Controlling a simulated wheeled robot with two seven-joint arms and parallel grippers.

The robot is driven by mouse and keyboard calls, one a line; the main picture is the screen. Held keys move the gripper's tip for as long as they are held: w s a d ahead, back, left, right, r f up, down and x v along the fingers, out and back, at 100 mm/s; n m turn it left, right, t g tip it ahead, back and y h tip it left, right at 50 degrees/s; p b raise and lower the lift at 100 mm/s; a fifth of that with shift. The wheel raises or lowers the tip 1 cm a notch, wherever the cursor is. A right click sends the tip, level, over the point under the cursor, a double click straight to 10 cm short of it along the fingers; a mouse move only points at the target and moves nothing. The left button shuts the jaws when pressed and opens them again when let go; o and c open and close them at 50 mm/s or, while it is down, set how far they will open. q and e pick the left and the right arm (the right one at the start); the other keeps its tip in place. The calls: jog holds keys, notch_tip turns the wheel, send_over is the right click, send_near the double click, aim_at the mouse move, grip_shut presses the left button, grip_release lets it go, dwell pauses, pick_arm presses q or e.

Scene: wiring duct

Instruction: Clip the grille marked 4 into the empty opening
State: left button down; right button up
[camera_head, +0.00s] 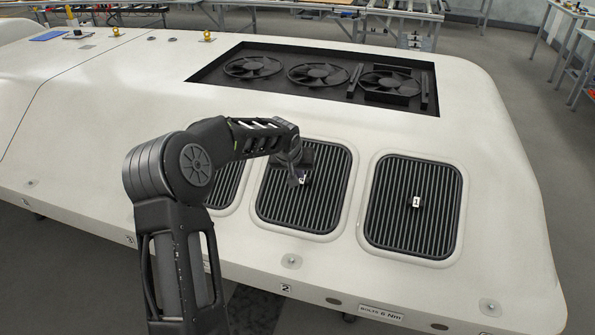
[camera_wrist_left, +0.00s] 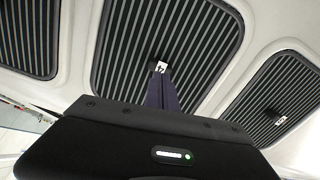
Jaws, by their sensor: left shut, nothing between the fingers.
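The middle grille (camera_head: 325,200) is dark and slatted and lies in its opening in the white panel, under my left gripper. It also shows in the left wrist view (camera_wrist_left: 205,45), where the small white tag (camera_wrist_left: 159,67) on its knob seems to read 4. It looks level with the panel, but I cannot tell whether it is clipped. My left gripper (camera_head: 301,178) is shut and empty, its fingertips right at the tag. The right grille (camera_head: 413,225) carries a tag marked 1. The left grille (camera_head: 225,185) is partly hidden by my arm. No opening in this row looks empty.
A sunken dark bay (camera_head: 320,75) with several parts and round fans lies behind the grilles. Small brass-coloured fittings (camera_head: 207,37) stand on the panel at the back left. The white panel right of the grilles is clear. Workbenches stand beyond.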

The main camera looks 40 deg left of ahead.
aim_at(300, 194)
pick_arm(q)
jog(key=x, duration=0.3)
jog(key=shift+w+a+f+b, duration=0.1)
jog(key=shift+w+f+b, duration=0.1)
jog(key=shift+f+b, duration=0.15)
jog(key=shift+r, duration=0.15)
jog(key=p+v, duration=0.1)
jog(key=v, duration=0.4)
dwell(0.7)
